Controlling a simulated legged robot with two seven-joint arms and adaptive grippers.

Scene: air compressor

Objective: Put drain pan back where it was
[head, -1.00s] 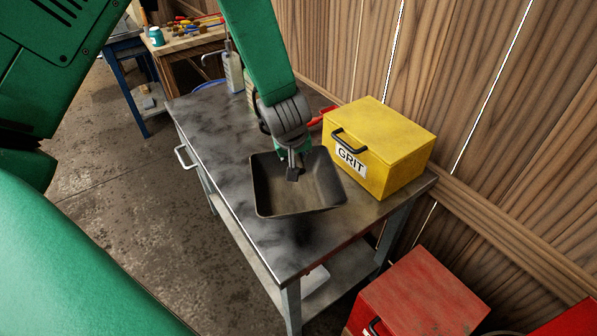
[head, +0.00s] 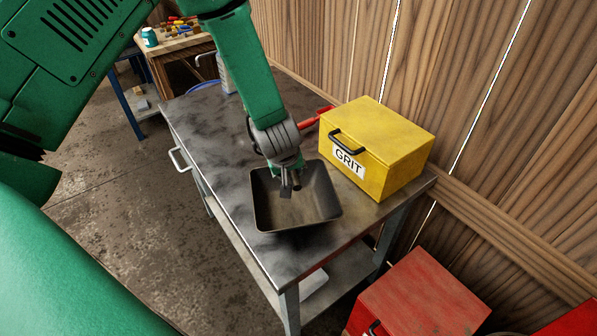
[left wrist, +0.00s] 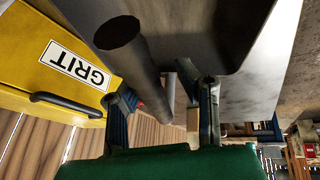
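The drain pan (head: 315,205) is a dark, square, shallow tray. It appears to sit on the metal workbench (head: 205,125), in front of the yellow GRIT box. My left gripper (head: 291,187) is over the pan's far left part, pointing down. In the left wrist view, its two fingers (left wrist: 165,100) stand apart. A dark round bar (left wrist: 138,62), apparently the pan's handle, lies between them with visible gaps. The pan's dark body (left wrist: 215,30) fills the top of that view. My right gripper is not in view.
The yellow GRIT box (head: 375,150) stands close to the pan on the right, by the wooden wall. A red tool (head: 315,117) lies behind it. A red box (head: 420,295) is below the bench's right end. The bench's left part is largely clear.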

